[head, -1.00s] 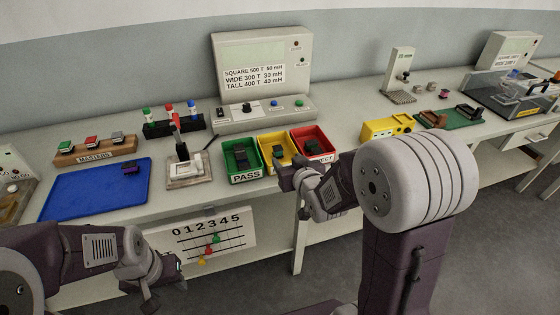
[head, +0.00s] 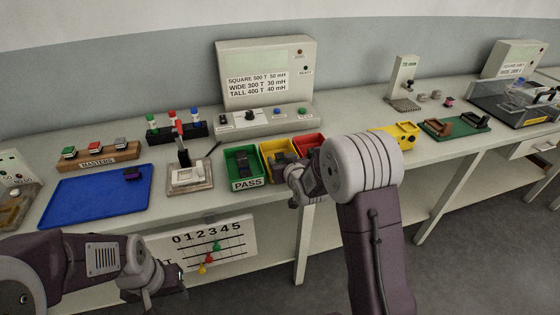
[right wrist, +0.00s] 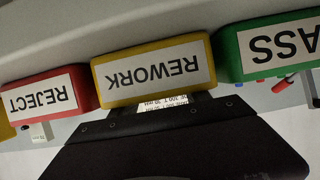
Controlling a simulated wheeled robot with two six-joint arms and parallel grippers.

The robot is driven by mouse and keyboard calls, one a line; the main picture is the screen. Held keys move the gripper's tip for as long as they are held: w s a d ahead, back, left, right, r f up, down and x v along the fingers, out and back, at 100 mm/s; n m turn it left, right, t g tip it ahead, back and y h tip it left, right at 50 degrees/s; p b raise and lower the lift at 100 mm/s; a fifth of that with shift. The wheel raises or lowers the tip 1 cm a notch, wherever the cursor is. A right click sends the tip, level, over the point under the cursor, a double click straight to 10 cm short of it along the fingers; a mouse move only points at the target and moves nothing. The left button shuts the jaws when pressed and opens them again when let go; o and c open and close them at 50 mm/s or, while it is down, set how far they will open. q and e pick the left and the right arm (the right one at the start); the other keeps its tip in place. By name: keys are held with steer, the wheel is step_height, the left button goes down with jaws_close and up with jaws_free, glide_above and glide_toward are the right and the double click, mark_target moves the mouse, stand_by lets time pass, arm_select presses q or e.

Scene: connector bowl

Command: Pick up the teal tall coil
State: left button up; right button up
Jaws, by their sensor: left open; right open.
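I cannot pick out a teal tall coil for certain in either view. A small green-topped part (head: 69,152) sits at the left end of the MASTERS rack (head: 97,162), beside a red and a grey one. A dark purple part (head: 133,174) lies on the blue mat (head: 85,200). My right gripper (head: 284,164) is open in front of the yellow bin and partly hides it; in the right wrist view its dark body (right wrist: 175,145) is below the REWORK label. My left gripper (head: 160,291) is open, low in front of the bench edge.
The green PASS bin (head: 245,184), yellow REWORK bin (right wrist: 150,74) and red REJECT bin (right wrist: 84,90) stand in a row. A test fixture with an upright handle (head: 188,178) stands left of them. A meter box (head: 264,60) is behind.

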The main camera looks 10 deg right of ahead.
mark_target(281, 158)
steer(key=shift+w+f, duration=0.25)
steer(key=shift+w, duration=0.2)
steer(key=shift+s+r, duration=0.1)
steer(key=c, duration=0.3)
jaws_close()
step_height(281, 158, up, 10)
steer(key=shift+p, duration=0.95)
